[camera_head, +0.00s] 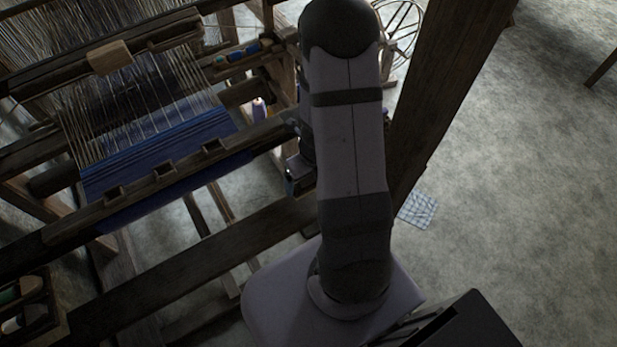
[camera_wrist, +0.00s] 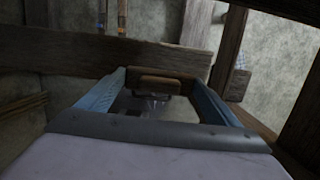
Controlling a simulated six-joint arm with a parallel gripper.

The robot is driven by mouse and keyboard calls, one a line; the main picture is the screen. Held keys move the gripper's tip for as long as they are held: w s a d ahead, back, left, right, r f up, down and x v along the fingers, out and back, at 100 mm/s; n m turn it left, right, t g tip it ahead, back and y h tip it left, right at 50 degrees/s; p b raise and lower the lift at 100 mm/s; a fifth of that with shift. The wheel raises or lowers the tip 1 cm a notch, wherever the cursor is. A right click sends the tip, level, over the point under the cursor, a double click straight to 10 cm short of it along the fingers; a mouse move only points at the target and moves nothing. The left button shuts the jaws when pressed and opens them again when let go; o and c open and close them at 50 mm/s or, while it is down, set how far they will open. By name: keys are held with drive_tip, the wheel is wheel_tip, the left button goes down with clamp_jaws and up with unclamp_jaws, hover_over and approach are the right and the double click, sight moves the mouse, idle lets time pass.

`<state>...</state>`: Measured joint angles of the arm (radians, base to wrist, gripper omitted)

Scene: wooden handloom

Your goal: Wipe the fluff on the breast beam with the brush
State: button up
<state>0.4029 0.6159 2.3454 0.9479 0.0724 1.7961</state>
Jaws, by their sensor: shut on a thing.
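My gripper (camera_wrist: 157,80) shows in the wrist view with its two blue fingers on either side of a brown wooden block, which looks like the brush (camera_wrist: 158,84). The fingers are closed on it. Its bristles cannot be made out. In the head view only a dark part of the gripper end shows at the left side of my arm, and the brush is hidden. The breast beam (camera_head: 75,217) appears to be the notched dark wooden bar running diagonally across the front of the blue cloth (camera_head: 160,160). I cannot make out any fluff on it.
A thick wooden post (camera_head: 445,95) rises close to the right of my arm. A lower frame beam (camera_head: 190,263) crosses in front. A box of spools (camera_head: 25,300) stands at lower left. A checked cloth (camera_head: 418,210) lies on the open floor at right.

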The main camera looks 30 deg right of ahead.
drive_tip(key=shift+o, duration=1.2)
drive_tip(key=shift+c, duration=0.4)
drive_tip(key=shift+r, duration=0.1)
drive_tip(key=shift+w+a+r+p, duration=0.2)
drive_tip(key=shift+w+r+p, duration=0.1)
drive_tip(key=shift+r+p, duration=0.25)
wheel_tip(320, 180, up, 18)
drive_tip(key=w+a+n+p, duration=0.25)
drive_tip(key=n+p, duration=0.25)
drive_tip(key=p, duration=0.6)
drive_tip(key=w+d+r+n+p, duration=0.2)
drive_tip(key=d+r, duration=0.1)
drive_tip(key=d, duration=0.5)
drive_tip(key=w+d+r+n+y+p, duration=0.1)
drive_tip(key=w+d+r+n+p, duration=0.1)
drive_tip(key=d, duration=0.7)
wheel_tip(320, 180, up, 2)
drive_tip(key=shift+w+r+g, duration=0.15)
drive_tip(key=shift+w+g, duration=0.15)
drive_tip(key=shift+w, duration=0.45)
